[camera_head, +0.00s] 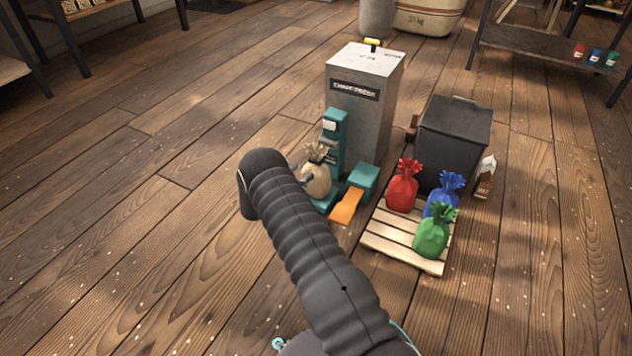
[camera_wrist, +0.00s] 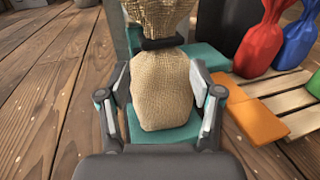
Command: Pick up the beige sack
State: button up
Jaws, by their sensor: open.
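The beige sack (camera_head: 317,181) stands upright on a teal machine (camera_head: 334,135), its neck gathered at the top. In the wrist view the sack (camera_wrist: 163,92) fills the middle, with a dark band around its neck. My gripper (camera_wrist: 165,103) is open, with one finger on each side of the sack. I cannot tell whether the fingers touch it. In the head view my arm hides most of the gripper, and the sack shows just past the arm's end.
An orange plate (camera_head: 346,206) sits right of the sack. A wooden pallet (camera_head: 385,245) holds red (camera_head: 402,187), blue (camera_head: 444,195) and green (camera_head: 437,232) sacks. A grey cabinet (camera_head: 362,110) and a black bin (camera_head: 455,135) stand behind. The floor on the left is clear.

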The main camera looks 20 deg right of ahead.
aim_at(313, 163)
jog(key=shift+b+x, duration=0.35)
jog(key=shift+x, duration=3.45)
jog(key=shift+r, duration=0.15)
jog(key=shift+s, duration=0.1)
jog(key=shift+c, duration=0.2)
grip_shut()
jog(key=shift+r, duration=0.1)
